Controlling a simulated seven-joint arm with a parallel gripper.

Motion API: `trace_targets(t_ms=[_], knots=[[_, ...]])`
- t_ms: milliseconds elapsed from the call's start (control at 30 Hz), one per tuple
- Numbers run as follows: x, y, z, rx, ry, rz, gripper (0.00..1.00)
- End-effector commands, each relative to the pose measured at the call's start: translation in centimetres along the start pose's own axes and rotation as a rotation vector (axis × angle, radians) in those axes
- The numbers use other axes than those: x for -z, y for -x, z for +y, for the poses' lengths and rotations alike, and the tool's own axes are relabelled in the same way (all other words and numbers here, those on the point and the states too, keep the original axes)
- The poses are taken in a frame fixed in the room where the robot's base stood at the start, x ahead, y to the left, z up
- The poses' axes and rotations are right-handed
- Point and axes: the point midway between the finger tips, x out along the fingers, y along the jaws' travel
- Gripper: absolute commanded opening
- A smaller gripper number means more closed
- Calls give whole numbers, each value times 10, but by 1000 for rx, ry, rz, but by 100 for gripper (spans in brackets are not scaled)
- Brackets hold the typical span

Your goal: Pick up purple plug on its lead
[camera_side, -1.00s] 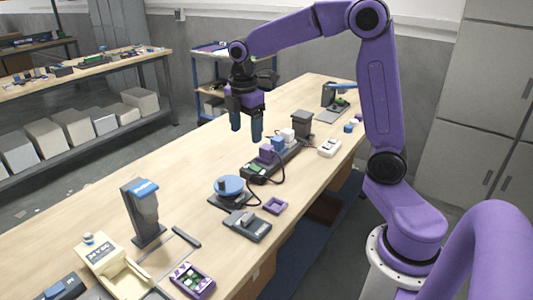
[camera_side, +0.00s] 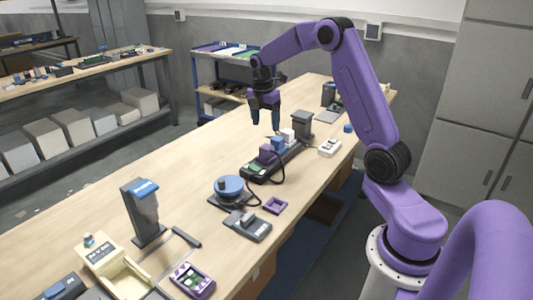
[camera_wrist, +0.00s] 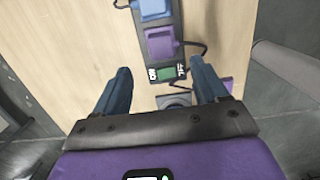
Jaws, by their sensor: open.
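The purple plug (camera_side: 266,152) sits on the dark power strip (camera_side: 256,172) in the side view, at the end with the green switch. In the wrist view the purple plug (camera_wrist: 161,42) shows between a blue plug (camera_wrist: 152,9) and the green switch (camera_wrist: 165,73). A dark lead (camera_wrist: 196,48) runs from its right side. My gripper (camera_side: 265,118) is open and empty, above the table and apart from the plugs. In the wrist view its two blue fingers (camera_wrist: 160,84) are spread, with the purple plug beyond their tips.
A blue plug (camera_side: 278,143) and a white plug (camera_side: 287,134) stand on the strip beside the purple one.

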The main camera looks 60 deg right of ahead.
Motion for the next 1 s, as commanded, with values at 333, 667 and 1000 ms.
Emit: trace_targets(t_ms=[333,667,1000], knots=[[1,-50,0,2,1,0,72],[6,-81,0,3,2,0,72],[6,-106,1,-1,0,0,72]])
